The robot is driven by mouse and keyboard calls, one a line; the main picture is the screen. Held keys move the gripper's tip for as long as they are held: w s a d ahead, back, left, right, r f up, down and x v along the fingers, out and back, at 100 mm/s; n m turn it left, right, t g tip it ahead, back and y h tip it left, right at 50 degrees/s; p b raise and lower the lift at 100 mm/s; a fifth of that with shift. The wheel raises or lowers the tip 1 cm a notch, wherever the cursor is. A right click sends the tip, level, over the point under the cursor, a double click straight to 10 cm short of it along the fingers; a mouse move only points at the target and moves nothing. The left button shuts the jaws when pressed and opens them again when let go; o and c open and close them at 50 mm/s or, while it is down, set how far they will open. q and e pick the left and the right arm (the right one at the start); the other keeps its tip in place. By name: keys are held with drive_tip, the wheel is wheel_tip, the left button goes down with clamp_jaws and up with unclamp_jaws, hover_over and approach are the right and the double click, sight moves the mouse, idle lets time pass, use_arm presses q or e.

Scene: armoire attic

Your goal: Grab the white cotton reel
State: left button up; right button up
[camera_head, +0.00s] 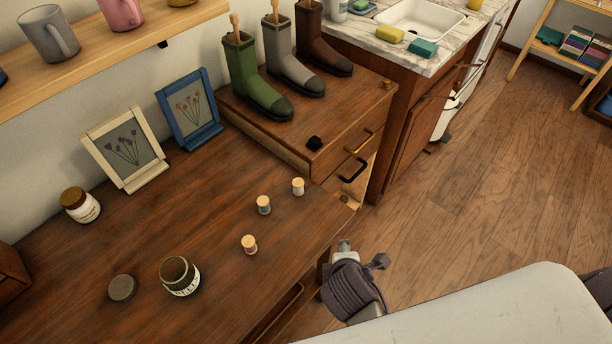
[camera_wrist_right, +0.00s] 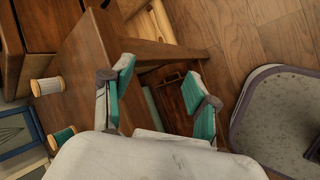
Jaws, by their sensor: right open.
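The white cotton reel (camera_head: 298,186) stands upright on the brown wooden desk, near its right end. It also shows at the left of the right wrist view (camera_wrist_right: 47,87). A green reel (camera_head: 263,205) and a reddish reel (camera_head: 249,245) stand nearer on the same desk; the green one also shows in the wrist view (camera_wrist_right: 62,137). My right gripper (camera_wrist_right: 163,95) is open and empty, its teal-padded fingers apart beside the desk edge. In the head view it is beyond the desk's right edge, nearer than the white reel. My left gripper is not in view.
The desk (camera_head: 205,225) also holds an open jar (camera_head: 180,278), its lid (camera_head: 122,288), a closed jar (camera_head: 80,205) and two picture frames. A drawer box (camera_head: 320,110) with several boots stands behind the reels. Bare floor (camera_head: 460,180) lies to the right.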

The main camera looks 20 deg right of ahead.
drive_tip(key=n, duration=0.1)
drive_tip(key=w+a+r+n+t, duration=0.1)
drive_tip(key=n, duration=0.1)
drive_tip(key=w+a+r+n, duration=0.1)
drive_tip(key=n, duration=0.1)
drive_tip(key=shift+w+a+t+h, duration=0.15)
drive_tip(key=shift+t+h, duration=0.15)
drive_tip(key=shift+h, duration=0.1)
drive_tip(key=n+t, duration=0.4)
drive_tip(key=n, duration=0.8)
approach(298, 192)
drive_tip(key=v, duration=0.3)
drive_tip(key=shift+s, duration=0.25)
drive_tip(key=shift+w+t, duration=0.3)
drive_tip(key=shift+w, duration=0.05)
drive_tip(key=x, duration=0.8)
drive_tip(key=shift+d+f, duration=0.15)
drive_tip(key=shift+d, duration=0.1)
drive_tip(key=x, duration=0.5)
drive_tip(key=shift+a+f+b, duration=0.1)
drive_tip(key=shift+a+b, duration=0.1)
drive_tip(key=shift+b, duration=0.2)
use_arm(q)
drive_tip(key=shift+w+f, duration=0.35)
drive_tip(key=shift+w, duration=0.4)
use_arm(e)
drive_tip(key=shift+s, duration=0.1)
drive_tip(key=c, duration=0.9)
